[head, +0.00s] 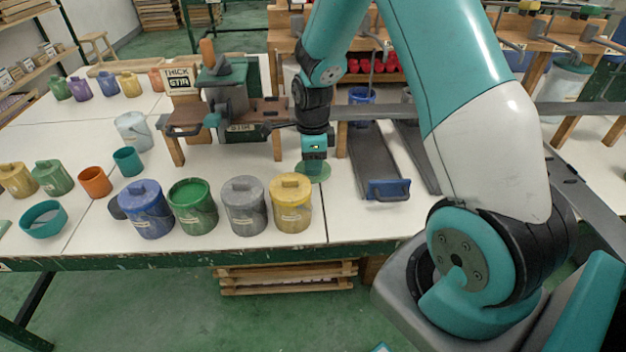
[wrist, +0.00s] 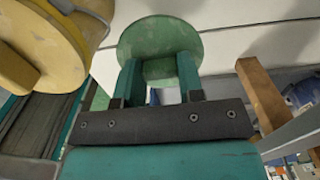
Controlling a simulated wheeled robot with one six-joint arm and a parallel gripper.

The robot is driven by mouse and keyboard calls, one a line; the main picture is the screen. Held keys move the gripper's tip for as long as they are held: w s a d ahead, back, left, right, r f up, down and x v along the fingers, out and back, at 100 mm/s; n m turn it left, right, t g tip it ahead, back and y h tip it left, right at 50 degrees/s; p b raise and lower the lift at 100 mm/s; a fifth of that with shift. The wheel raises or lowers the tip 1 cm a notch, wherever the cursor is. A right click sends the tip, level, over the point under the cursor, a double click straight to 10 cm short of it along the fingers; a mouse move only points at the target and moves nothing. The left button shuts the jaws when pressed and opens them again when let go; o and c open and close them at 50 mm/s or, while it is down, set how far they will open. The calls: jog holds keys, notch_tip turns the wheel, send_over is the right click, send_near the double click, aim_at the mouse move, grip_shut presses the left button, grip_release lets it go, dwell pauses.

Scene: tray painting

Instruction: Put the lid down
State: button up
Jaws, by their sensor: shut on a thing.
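My gripper (head: 314,160) hangs upright at the end of my arm, to the right of the row of paint cans and behind the yellow can. It is shut on a round green lid (head: 322,174), which shows just below it. In the wrist view the lid (wrist: 150,35) is flat and round, and its handle sits between my two teal fingers (wrist: 160,78). I cannot tell whether the lid touches the table. The green can (head: 193,207) stands without a lid, with green paint showing at its top.
Lidded blue (head: 147,209), grey (head: 244,206) and yellow (head: 291,204) cans stand near the table's (head: 330,229) front edge. A stand with a grey machine (head: 226,100) is behind them.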

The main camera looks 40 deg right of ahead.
aim_at(313, 191)
jog(key=shift+f, duration=3.1)
jog(key=shift+f, duration=0.1)
jog(key=o, duration=0.9)
notch_tip(313, 191, up, 12)
jog(key=shift+f, duration=0.1)
jog(key=s+a+r+n+y, duration=0.1)
jog(key=s+a+r+n, duration=0.5)
jog(key=a+n, duration=0.3)
jog(key=s+a+r+n+y, duration=0.2)
jog(key=s+a+r+n, duration=0.35)
jog(key=a+n, duration=0.35)
jog(key=s+a+r+n, duration=0.2)
jog(key=s+n, duration=0.3)
jog(key=n, duration=0.2)
jog(key=s+a+r+n+y, duration=0.1)
jog(key=s+a+r+n, duration=0.1)
jog(key=s+n, duration=0.4)
jog(key=shift+a+n, duration=0.2)
jog(key=shift+n, duration=0.3)
